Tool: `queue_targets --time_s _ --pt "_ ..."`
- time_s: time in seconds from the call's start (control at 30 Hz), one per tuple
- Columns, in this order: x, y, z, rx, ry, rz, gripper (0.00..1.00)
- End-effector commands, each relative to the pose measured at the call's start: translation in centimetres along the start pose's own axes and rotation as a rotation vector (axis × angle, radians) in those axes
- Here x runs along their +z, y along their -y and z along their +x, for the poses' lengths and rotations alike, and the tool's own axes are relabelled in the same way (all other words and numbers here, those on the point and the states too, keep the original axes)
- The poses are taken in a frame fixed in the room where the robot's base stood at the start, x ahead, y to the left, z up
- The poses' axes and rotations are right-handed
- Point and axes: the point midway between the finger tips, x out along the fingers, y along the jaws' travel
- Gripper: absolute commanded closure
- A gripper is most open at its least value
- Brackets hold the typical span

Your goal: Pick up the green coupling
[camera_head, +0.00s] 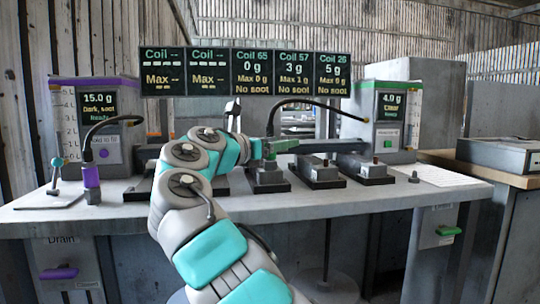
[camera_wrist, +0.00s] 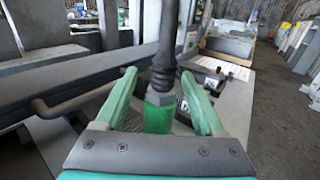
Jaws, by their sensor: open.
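The green coupling (camera_wrist: 158,116) is at the end of a dark ribbed hose and shows between the two green fingers of my gripper (camera_wrist: 159,74) in the wrist view. My gripper is open, with a finger on either side of the coupling and visible gaps at both sides. In the head view, my gripper (camera_head: 271,148) is over the middle of the bench, at the lower end of the dark curved hose. The coupling is hard to tell from the green fingers there. Its underside is hidden.
A purple coupling (camera_head: 91,177) with its own hose stands at the bench's left. Grey blocks on dark bases (camera_head: 318,172) stand right of my gripper. A purple-trimmed unit (camera_head: 97,125) and a green-trimmed unit (camera_head: 388,122) flank the bench (camera_head: 300,204). Its front strip is mostly clear.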

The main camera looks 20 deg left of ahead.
Motion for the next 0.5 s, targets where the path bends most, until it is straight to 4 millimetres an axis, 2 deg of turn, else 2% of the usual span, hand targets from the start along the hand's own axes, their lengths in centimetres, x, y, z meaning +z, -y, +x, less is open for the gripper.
queue_targets --time_s 0.23,0.5 --pt "-0.02 -0.01 0.08 0.0 0.0 -0.001 0.3" --pt "-0.05 -0.01 0.08 0.0 -0.001 -0.001 0.61"
